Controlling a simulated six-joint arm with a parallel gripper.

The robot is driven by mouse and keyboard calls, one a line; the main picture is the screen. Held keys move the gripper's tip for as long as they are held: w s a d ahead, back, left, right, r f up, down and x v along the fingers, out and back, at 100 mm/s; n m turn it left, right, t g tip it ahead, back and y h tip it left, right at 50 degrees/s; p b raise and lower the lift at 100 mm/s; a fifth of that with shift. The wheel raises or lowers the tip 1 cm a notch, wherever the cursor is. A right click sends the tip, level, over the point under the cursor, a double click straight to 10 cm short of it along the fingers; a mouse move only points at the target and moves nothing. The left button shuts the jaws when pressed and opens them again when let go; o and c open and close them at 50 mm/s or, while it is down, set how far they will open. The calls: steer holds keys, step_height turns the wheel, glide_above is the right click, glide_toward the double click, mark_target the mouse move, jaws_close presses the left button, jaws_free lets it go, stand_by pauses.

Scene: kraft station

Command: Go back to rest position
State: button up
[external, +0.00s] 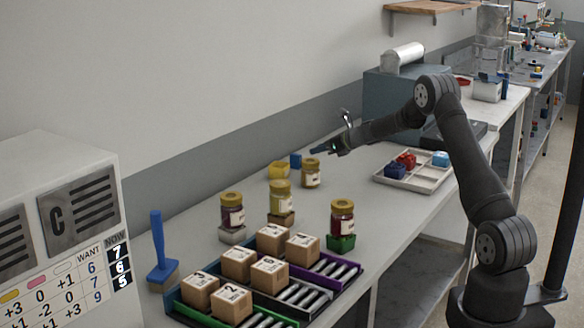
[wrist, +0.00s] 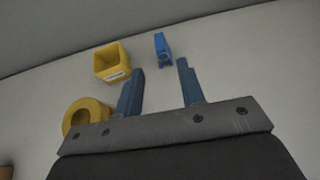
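My gripper (external: 330,148) is at the end of my arm, raised above the far part of the bench near the wall. In the wrist view my gripper (wrist: 160,88) has its two blue-grey fingers apart with nothing between them. Beyond the fingertips are a yellow bin (wrist: 111,63) with a label and a blue object (wrist: 162,48). A jar with a yellow lid (wrist: 84,118) is partly hidden behind the left finger and gripper body. In the external view this jar (external: 311,174) stands just below my gripper, apart from it.
Jars stand on small blocks, including a green one (external: 341,242). Several cardboard boxes (external: 270,273) sit on roller lanes in front. A blue-handled brush (external: 160,250) stands at left. A divided tray (external: 425,180) holds red and blue items. Bare bench (external: 385,215) lies between.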

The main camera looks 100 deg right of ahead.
steer(key=x, duration=0.9)
steer(key=shift+a+f, duration=0.1)
step_height(320, 180, up, 4)
steer(key=shift+s+a+r, duration=0.1)
steer(key=shift+s+r, duration=0.05)
steer(key=s+a+r, duration=0.2)
steer(key=s+r, duration=0.9)
steer(key=r, duration=0.1)
steer(key=w+a+n+t+y, duration=0.1)
steer(key=a+n+y, duration=0.6)
steer(key=a, duration=0.8)
steer(key=w+a+n+t+y, duration=0.1)
steer(key=w+a+n+y, duration=0.3)
steer(key=a, duration=1.1)
steer(key=n+y, duration=0.2)
steer(key=y, duration=0.1)
steer(key=shift+w+f+n+t, duration=0.3)
steer(key=shift+w+f+n, duration=0.05)
steer(key=shift+f+n, duration=0.05)
